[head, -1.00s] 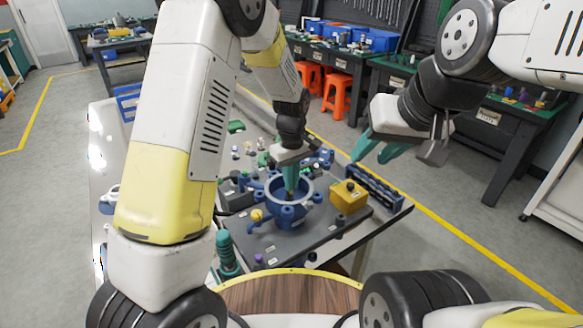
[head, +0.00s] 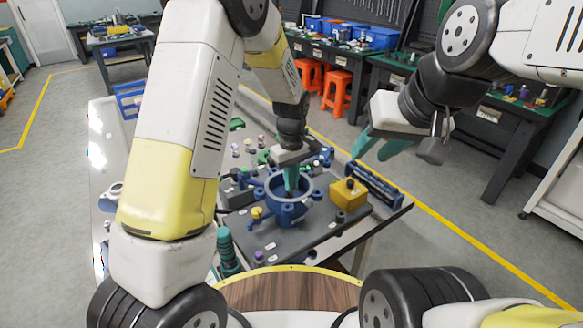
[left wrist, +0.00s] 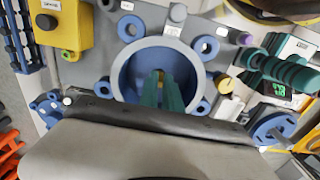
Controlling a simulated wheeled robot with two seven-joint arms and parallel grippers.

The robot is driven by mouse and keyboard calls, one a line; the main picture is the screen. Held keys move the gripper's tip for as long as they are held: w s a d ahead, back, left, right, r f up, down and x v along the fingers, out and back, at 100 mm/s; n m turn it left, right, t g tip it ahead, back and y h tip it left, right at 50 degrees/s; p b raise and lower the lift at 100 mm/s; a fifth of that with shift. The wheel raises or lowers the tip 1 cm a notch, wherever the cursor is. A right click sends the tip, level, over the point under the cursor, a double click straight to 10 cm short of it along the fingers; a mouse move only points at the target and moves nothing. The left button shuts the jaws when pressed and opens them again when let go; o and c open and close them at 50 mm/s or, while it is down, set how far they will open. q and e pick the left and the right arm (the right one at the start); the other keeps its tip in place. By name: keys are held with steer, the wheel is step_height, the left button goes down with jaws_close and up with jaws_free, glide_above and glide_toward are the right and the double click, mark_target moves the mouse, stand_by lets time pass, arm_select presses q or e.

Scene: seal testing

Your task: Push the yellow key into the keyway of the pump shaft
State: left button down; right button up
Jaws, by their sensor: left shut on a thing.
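The blue pump housing (head: 289,208) is a round, open ring on the dark grey board, and it also shows in the left wrist view (left wrist: 122,68). My left gripper (head: 291,188) points down into its opening. In the left wrist view its two teal fingers (left wrist: 162,88) reach inside the ring, shut on a small yellowish piece, the yellow key (left wrist: 160,75), mostly hidden between the tips. The pump shaft and its keyway cannot be made out inside the ring. My right gripper (head: 378,146) hangs right of the table, its teal fingers apart and empty.
A yellow box with a black knob (head: 348,195) stands right of the housing. A dark blue rack (head: 375,186) lies along the table's right edge. A teal ribbed handle (head: 227,250) stands at the front left. Several small parts fill the back.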

stand_by(0.3)
arm_select(q)
steer(key=c, duration=1.5)
jaws_free()
steer(key=shift+r, duration=2.45)
steer(key=s+a+r+m+t+h, duration=0.15)
steer(key=s+a+r, duration=0.25)
steer(key=r, duration=0.4)
steer(key=s+a+r+m+t+h, duration=0.1)
steer(key=s+a+r+m, duration=0.1)
steer(key=s+a+r, duration=0.4)
steer(key=s+a+r+m+t, duration=0.1)
steer(key=s+r, duration=0.1)
steer(key=s, duration=0.2)
steer(key=s+a+r+m+t, duration=0.1)
steer(key=s+a+r, duration=0.1)
steer(key=s, duration=0.2)
steer(key=s+a+r+m+t, duration=0.1)
steer(key=s+r+m, duration=0.1)
steer(key=s, duration=0.2)
steer(key=shift+a+r+t, duration=0.15)
steer(key=shift+t, duration=0.2)
